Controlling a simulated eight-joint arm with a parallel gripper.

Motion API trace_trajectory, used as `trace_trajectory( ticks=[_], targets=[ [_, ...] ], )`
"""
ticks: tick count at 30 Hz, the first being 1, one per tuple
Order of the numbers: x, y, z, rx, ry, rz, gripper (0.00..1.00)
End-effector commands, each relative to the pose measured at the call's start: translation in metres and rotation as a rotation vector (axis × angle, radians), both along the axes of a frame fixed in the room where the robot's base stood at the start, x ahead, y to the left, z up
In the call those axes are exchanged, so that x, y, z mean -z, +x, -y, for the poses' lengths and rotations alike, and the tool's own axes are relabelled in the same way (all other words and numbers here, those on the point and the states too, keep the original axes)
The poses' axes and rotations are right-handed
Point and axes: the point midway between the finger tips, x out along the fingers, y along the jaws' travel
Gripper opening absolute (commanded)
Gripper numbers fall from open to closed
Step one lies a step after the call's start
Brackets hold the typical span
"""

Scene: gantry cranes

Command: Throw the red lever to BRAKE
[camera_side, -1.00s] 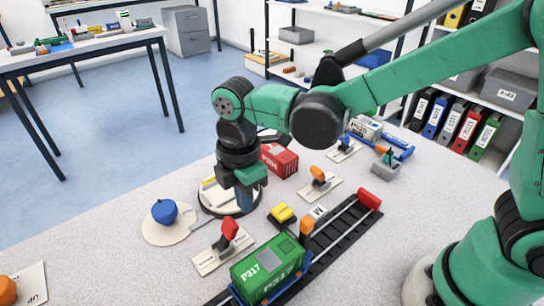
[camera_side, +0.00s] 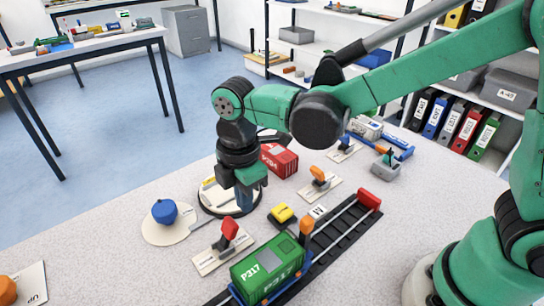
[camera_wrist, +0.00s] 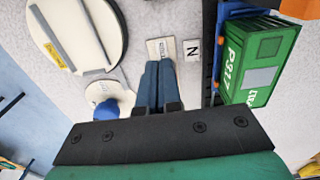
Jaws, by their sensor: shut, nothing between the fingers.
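The red lever (camera_side: 230,229) stands on a pale labelled base plate (camera_side: 214,259) near the front of the table in the side view, tilted toward the upper right. My gripper (camera_side: 245,207) points down just behind and slightly right of the lever, apart from it in the picture, over the edge of the round tray. Its blue fingers are shut together and empty. In the wrist view, the fingers (camera_wrist: 158,66) lie over a pale plate (camera_wrist: 160,46) with a small label, too small to read. The red lever does not show there.
A green P317 container (camera_side: 270,268) sits on rails at the right. A yellow button (camera_side: 283,214), a blue knob (camera_side: 165,212), an orange lever (camera_side: 317,174) and a red container (camera_side: 280,160) surround the gripper. The round tray (camera_side: 214,211) is behind the lever.

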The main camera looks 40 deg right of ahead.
Motion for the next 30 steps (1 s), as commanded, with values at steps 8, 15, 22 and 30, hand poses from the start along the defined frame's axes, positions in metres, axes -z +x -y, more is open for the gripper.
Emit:
trace_trajectory(
  ticks=[8, 15, 22, 30],
  targets=[
    [0.0, 0.0, 0.0, 0.0, 0.0, 0.0, 0.0],
    [0.004, 0.0, 0.0, 0.0, 0.0, 0.0, 0.0],
    [0.017, 0.0, 0.0, 0.0, 0.0, 0.0, 0.0],
    [0.029, 0.0, 0.0, 0.0, 0.0, 0.0, 0.0]
  ],
)
